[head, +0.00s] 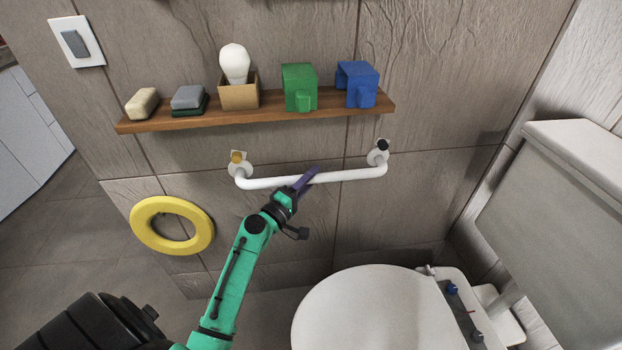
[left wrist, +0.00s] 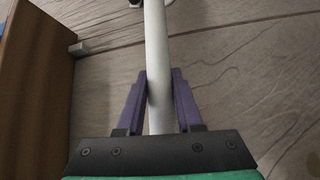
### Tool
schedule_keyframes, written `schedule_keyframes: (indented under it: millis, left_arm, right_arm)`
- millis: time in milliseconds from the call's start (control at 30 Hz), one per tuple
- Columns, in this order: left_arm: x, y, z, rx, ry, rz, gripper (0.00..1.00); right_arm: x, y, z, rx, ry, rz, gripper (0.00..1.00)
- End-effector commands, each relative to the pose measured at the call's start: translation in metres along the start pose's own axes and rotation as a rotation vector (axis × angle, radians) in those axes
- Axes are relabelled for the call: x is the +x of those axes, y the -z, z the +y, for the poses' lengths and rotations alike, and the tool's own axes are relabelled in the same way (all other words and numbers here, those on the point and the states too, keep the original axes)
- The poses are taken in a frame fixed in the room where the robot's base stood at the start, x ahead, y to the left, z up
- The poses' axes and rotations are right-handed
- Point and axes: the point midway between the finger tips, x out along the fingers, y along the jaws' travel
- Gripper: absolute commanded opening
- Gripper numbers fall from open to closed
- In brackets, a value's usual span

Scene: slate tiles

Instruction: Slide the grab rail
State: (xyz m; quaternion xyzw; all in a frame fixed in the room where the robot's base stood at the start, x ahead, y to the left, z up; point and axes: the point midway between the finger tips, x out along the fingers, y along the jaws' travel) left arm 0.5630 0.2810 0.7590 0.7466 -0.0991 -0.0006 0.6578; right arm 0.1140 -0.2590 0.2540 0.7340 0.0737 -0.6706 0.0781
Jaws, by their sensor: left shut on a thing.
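The white grab rail (head: 345,176) is a horizontal bar on the tiled wall below the shelf, bent back to a round mount at each end. The left mount (head: 240,168) has a yellow-orange knob by it, and the right mount (head: 378,155) a black one. My left gripper (head: 308,178) has its purple fingers closed around the bar near its middle. In the left wrist view the white bar (left wrist: 156,60) runs between the two fingers of the left gripper (left wrist: 160,85). My right gripper is in neither view.
A wooden shelf (head: 215,119) above the rail carries soap, a sponge, a bulb in a box, and green and blue blocks. A yellow ring (head: 137,226) is at the left. A toilet (head: 365,310) stands at the lower right. A switch (head: 76,42) is at upper left.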

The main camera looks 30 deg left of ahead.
Motion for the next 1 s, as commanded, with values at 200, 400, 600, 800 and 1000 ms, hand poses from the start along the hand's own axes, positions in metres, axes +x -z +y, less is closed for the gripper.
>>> schedule_keyframes:
  millis: [200, 400, 600, 800, 1000]
  left_arm:
    - [0.002, 0.002, 0.006, 0.004, -0.012, 0.005, 0.00]
    - [0.002, 0.002, 0.005, 0.004, -0.010, 0.004, 0.64]
    - [0.001, 0.002, 0.004, 0.003, -0.008, 0.004, 0.64]
    - [-0.022, 0.001, 0.000, 0.004, -0.005, 0.004, 0.64]
    - [-0.069, 0.001, -0.003, 0.004, -0.004, 0.005, 0.64]
  right_arm:
    - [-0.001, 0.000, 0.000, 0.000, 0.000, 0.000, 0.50]
    - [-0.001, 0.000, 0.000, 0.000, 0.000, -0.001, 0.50]
    - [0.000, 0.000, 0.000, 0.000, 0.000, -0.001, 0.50]
    - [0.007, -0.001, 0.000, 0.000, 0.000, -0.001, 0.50]
    - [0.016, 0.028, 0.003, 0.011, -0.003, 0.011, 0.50]
